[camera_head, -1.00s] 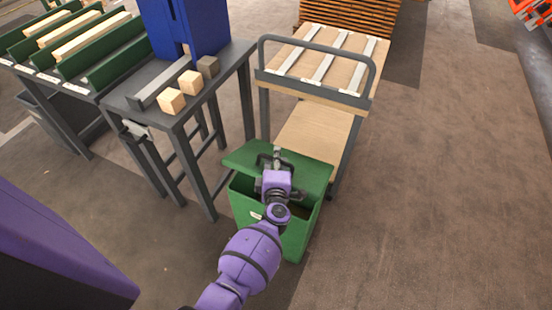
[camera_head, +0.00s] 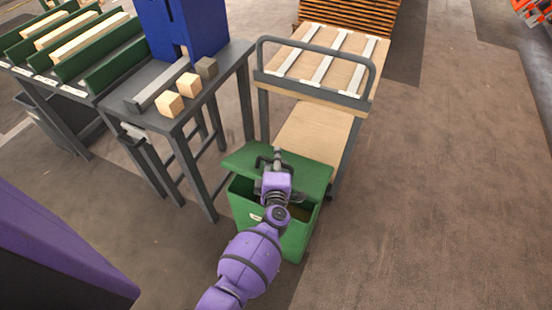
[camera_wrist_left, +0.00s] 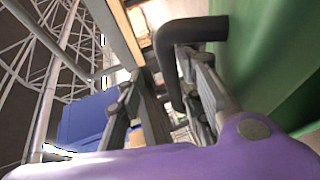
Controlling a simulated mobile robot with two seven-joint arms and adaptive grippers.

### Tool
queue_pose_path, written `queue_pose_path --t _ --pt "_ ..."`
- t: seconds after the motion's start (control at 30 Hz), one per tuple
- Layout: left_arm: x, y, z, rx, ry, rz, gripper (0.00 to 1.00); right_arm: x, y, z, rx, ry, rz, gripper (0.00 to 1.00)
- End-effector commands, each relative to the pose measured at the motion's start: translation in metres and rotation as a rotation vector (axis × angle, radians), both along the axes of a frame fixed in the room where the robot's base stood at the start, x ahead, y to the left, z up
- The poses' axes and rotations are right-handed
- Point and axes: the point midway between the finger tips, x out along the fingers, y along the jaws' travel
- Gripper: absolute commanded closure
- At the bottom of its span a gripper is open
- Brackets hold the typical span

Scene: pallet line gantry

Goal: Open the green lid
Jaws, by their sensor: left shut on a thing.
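The green lid (camera_head: 312,174) is raised at its front above the green bin (camera_head: 298,240), so a dark gap shows between them. A dark bar handle (camera_wrist_left: 195,30) is fixed to the lid, which fills the right of the left wrist view (camera_wrist_left: 265,45). My left gripper (camera_head: 275,160) is at the handle on top of the lid, with my purple wrist over the bin's opening. In the left wrist view its fingers (camera_wrist_left: 178,90) are on either side of the handle, shut on it. My wrist hides part of the bin's inside. My right gripper is not in view.
A wooden-decked cart (camera_head: 318,128) with a grey rail stands just behind the bin. A dark table (camera_head: 150,125) with several small blocks and a blue machine (camera_head: 185,25) is at the left. The floor at the right is clear.

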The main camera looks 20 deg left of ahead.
Motion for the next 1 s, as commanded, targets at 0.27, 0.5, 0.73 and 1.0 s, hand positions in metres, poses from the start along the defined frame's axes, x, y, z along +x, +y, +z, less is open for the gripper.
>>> queue_pose_path --t 0.27,0.5,0.73,1.0 --pt "-0.012 -0.013 0.022 0.003 -0.013 -0.001 0.80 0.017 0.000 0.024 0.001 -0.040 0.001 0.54" --pt "-0.024 -0.021 0.032 -0.002 -0.015 -0.001 0.80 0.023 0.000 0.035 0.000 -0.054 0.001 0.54" --pt "-0.035 -0.028 0.043 -0.007 -0.017 -0.001 0.79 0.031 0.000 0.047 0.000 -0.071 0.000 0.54" --pt "-0.050 -0.030 0.049 -0.005 -0.009 0.002 0.80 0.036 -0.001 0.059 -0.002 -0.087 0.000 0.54"
